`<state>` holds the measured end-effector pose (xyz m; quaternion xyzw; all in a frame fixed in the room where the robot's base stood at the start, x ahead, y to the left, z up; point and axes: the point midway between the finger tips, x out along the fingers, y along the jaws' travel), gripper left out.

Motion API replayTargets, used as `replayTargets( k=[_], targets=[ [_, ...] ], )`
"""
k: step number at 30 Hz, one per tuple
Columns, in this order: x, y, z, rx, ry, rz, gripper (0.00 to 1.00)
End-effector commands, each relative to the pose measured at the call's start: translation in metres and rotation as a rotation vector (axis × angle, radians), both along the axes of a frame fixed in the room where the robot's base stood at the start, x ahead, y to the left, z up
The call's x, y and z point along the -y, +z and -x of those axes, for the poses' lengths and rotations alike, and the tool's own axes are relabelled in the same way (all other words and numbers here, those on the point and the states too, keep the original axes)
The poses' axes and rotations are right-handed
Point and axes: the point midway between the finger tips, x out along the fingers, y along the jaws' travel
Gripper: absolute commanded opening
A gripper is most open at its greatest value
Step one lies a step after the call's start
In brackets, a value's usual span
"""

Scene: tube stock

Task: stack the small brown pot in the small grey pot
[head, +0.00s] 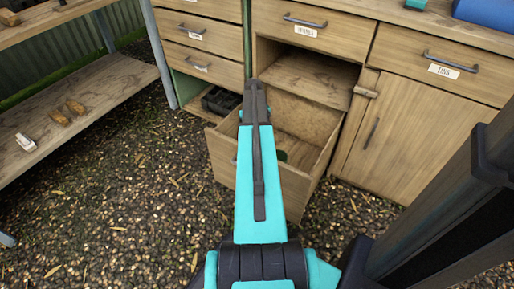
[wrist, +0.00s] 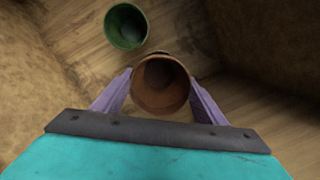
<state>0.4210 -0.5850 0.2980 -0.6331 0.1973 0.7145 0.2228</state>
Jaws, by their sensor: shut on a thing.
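The small brown pot (wrist: 161,100) is in the wrist view, between the two purple fingers of my gripper (wrist: 161,78). The fingers are shut on its sides, and I look down into its open mouth. A thin dark rim shows just beyond the brown pot's upper edge; I cannot tell whether it belongs to the small grey pot. No grey pot can be made out clearly in either view. My gripper is over or inside the open drawer (head: 222,160); in the head view my own arm hides the fingers and the brown pot.
A green pot (wrist: 127,26) stands on the drawer's wooden floor, up and left of the brown pot. Drawer walls rise close on both sides. A dark open-topped box (head: 220,101) lies left of my arm. A shelf (head: 85,95) stands at the left.

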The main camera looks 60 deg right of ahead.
Motion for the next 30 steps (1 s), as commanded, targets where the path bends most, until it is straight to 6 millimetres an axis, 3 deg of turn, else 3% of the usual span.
replayTargets(
  k=[14,24,30],
  targets=[
    [0.001,-0.009,0.001,0.000,-0.001,0.000,0.44],
    [0.001,-0.049,0.001,0.000,-0.002,0.000,0.44],
    [0.001,-0.057,0.001,0.000,-0.002,0.000,0.44]
  ],
)
